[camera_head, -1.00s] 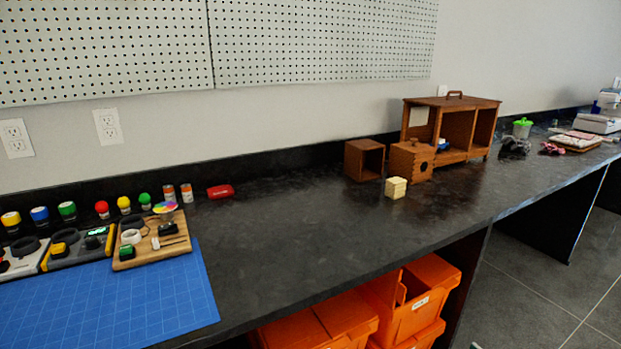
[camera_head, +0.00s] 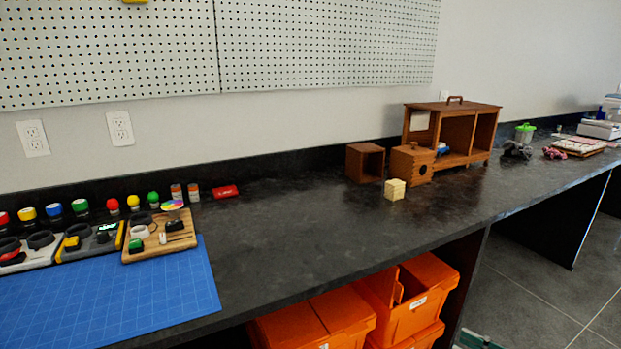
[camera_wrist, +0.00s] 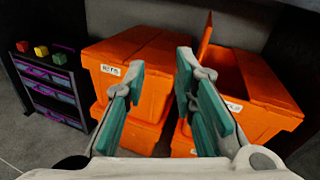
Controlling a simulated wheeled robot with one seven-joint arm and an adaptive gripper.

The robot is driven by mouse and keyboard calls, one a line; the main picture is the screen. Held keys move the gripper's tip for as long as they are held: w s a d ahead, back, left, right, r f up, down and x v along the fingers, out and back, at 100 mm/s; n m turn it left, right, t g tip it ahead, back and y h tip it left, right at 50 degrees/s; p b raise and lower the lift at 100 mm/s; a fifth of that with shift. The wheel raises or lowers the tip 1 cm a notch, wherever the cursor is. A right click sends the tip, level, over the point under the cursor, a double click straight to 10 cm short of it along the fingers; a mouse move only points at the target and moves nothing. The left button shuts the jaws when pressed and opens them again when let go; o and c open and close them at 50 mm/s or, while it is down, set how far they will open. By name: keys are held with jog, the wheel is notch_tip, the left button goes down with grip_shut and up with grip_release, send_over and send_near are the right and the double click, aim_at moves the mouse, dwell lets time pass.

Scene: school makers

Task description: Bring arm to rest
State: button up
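My gripper (camera_wrist: 160,66) shows in the wrist view with its two teal-padded fingers apart and nothing between them. It points toward orange bins (camera_wrist: 145,55) under the counter, and any contact with them cannot be told. In the head view a small teal and grey piece, perhaps the tip of my gripper, shows at the bottom edge over the floor, right of the orange bins (camera_head: 410,305). The rest of my arm is out of view.
The dark counter (camera_head: 330,230) runs across, with a blue mat (camera_head: 140,300), a wooden board (camera_head: 160,240), wooden boxes (camera_head: 365,163) and a pale block (camera_head: 394,190). A small drawer unit (camera_wrist: 48,90) stands left of the bins. Open floor (camera_head: 530,290) lies at right.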

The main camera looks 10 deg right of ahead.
jog(key=s+a+r+n+g+y, duration=0.1)
jog(key=s+a+r+n+g, duration=0.2)
jog(key=a+r+n+g, duration=0.55)
jog(key=s+a+r+n+g, duration=0.45)
jog(key=a+r+n, duration=0.25)
jog(key=a+r, duration=0.35)
jog(key=s+a+r+n+h, duration=0.1)
jog(key=s+r+n+h, duration=0.4)
jog(key=s, duration=0.4)
jog(key=s+r+n+h, duration=0.3)
jog(key=s+n+h, duration=0.35)
jog(key=s, duration=0.25)
notch_tip(320, 180, up, 20)
jog(key=t+p, duration=0.3)
jog(key=p, duration=1.6)
jog(key=shift+a+r, duration=0.25)
jog(key=shift+a, duration=0.05)
